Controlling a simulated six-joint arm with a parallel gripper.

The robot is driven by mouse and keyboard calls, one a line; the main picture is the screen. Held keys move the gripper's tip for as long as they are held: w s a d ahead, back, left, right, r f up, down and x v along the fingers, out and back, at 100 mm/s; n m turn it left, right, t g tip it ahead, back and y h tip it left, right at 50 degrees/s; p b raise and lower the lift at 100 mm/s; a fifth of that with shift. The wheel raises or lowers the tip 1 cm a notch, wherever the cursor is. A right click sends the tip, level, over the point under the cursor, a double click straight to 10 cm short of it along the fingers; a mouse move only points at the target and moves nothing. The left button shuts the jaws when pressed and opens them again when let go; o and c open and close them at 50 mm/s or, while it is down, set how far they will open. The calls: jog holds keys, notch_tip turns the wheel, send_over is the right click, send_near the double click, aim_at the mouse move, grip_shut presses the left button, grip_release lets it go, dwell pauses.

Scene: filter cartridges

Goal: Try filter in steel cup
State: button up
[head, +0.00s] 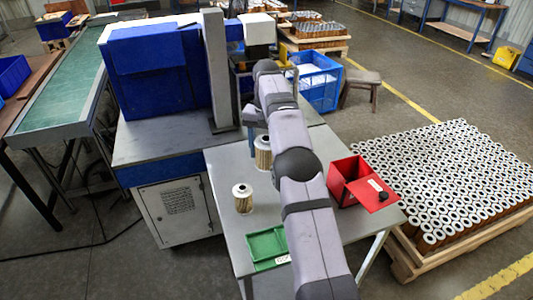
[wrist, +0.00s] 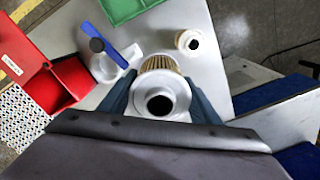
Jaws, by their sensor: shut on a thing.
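My gripper (wrist: 160,98) is shut on a filter cartridge (wrist: 160,80) with a pale end cap, a dark centre hole and tan pleats. In the head view this cartridge (head: 263,153) shows beside my arm, over the grey table; I cannot tell whether it touches the surface. A pale, cup-like fitting (wrist: 103,69) with a blue bar and dark knob lies just left of the held filter in the wrist view. I cannot tell for sure that it is the steel cup. My arm hides that area in the head view. A second filter (head: 242,198) stands upright on the table.
A green tray (head: 265,246) lies near the table's front edge. An open red box (head: 350,182) stands on the right side. A blue machine (head: 155,72) with a grey post (head: 215,70) stands behind left. A pallet of many filters (head: 450,180) is at right.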

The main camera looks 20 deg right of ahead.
jog(key=shift+s+d+f+n, duration=0.1)
jog(key=shift+s+f+n, duration=0.1)
jog(key=shift+f, duration=0.15)
jog(key=shift+s+f+n, duration=0.1)
jog(key=shift+f+n, duration=0.1)
jog(key=shift+f, duration=0.1)
jog(key=s+a+f+n, duration=0.1)
jog(key=s+f+n, duration=0.2)
jog(key=s+f, duration=0.45)
jog(key=s+a+f+n, duration=0.15)
jog(key=s+f, duration=0.25)
jog(key=s, duration=0.7)
jog(key=w+d+r+m+p, duration=0.35)
jog(key=w+r+m, duration=0.25)
jog(key=w, duration=0.2)
jog(key=w+d+r+m+p, duration=0.2)
jog(key=w+d+r+m, duration=0.4)
jog(key=w, duration=0.3)
jog(key=s+d+f+m+p, duration=0.1)
jog(key=s+d+f, duration=0.1)
jog(key=d+f, duration=0.6)
jog(key=shift+d, duration=0.3)
